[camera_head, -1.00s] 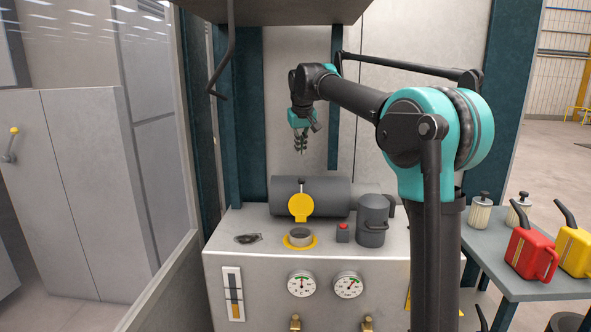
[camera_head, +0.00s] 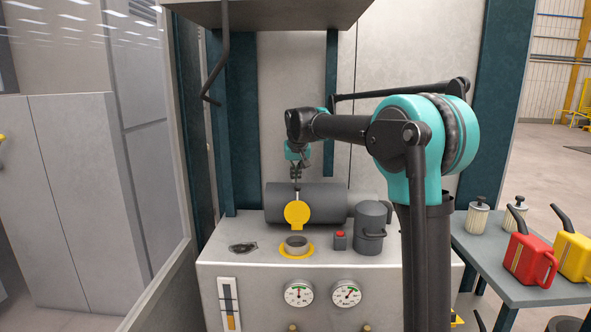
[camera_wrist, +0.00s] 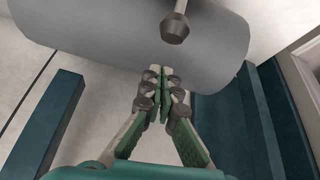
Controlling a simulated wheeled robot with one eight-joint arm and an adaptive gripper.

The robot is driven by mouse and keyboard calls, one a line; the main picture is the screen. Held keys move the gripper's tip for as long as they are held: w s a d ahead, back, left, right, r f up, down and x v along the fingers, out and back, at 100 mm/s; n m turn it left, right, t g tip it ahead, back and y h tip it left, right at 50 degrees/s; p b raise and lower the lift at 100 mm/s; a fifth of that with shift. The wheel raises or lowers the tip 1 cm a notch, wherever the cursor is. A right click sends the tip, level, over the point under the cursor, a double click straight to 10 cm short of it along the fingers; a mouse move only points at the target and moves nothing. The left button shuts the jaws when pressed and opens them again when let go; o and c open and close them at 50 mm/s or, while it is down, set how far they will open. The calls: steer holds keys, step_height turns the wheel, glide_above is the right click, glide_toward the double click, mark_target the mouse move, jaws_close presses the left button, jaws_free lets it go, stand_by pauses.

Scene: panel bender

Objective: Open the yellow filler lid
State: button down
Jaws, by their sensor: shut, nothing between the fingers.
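The yellow filler lid (camera_head: 297,214) stands upright behind the filler neck (camera_head: 297,246), swung off it, so the neck's round mouth is uncovered. A dark knob on a short stem sticks up above the lid's top edge. My gripper (camera_head: 297,174) points down just above that knob, in front of the grey cylinder. In the wrist view my shut, empty fingers (camera_wrist: 162,72) lie over the grey cylinder (camera_wrist: 110,35). A dark knob on a light rod (camera_wrist: 175,28) shows beyond the fingertips, apart from them in the picture. The yellow disc is not visible in the wrist view.
A grey canister (camera_head: 370,226) and a red button (camera_head: 340,239) stand right of the neck. A dark object (camera_head: 242,248) lies to its left. A side table (camera_head: 505,285) holds a red can (camera_head: 529,258), a yellow can (camera_head: 577,250) and two filters. A bent rod (camera_head: 224,65) hangs upper left.

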steer(key=shift+s+d+f, duration=0.1)
steer(key=shift+s+d, duration=0.05)
steer(key=shift+s, duration=0.6)
steer(key=shift+s+d+f, duration=0.1)
steer(key=shift+s, duration=0.6)
steer(key=shift+s, duration=0.1)
steer(key=shift+s+r+t, duration=0.2)
steer(key=shift+s+t, duration=0.4)
steer(key=shift+s, duration=0.3)
steer(key=shift+s+r+t, duration=0.2)
steer(key=shift+s+t, duration=0.4)
steer(key=shift+s, duration=0.25)
